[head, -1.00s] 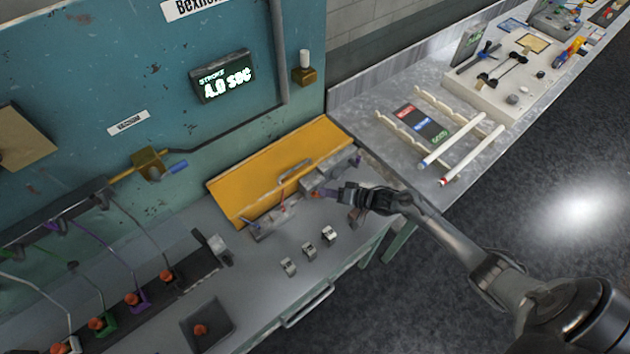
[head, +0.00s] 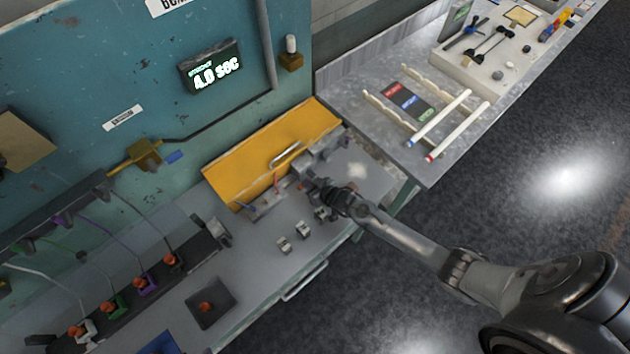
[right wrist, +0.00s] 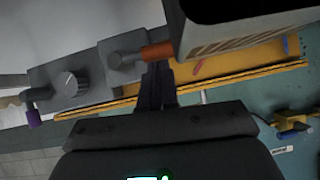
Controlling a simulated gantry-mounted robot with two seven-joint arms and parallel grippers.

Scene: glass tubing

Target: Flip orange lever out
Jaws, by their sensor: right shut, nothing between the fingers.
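The orange lever (right wrist: 157,51) sticks out sideways from a grey block (right wrist: 120,62) in the right wrist view. In the head view only a small orange spot (head: 301,188) shows by the gripper tip, in front of the yellow panel. My right gripper (right wrist: 156,72) is shut and empty, its dark fingertips right beside the lever. I cannot tell whether they touch it. In the head view the right gripper (head: 312,186) reaches in from the right, low over the bench, and partly hides the block. My left gripper is not in view.
The yellow panel (head: 250,165) stands behind the fixture. Small metal blocks (head: 284,244) sit on the bench in front. A red lever (head: 276,182) and a blue-tipped part lie to the left. A side table (head: 350,100) with glass tubes (head: 440,117) stands at the right.

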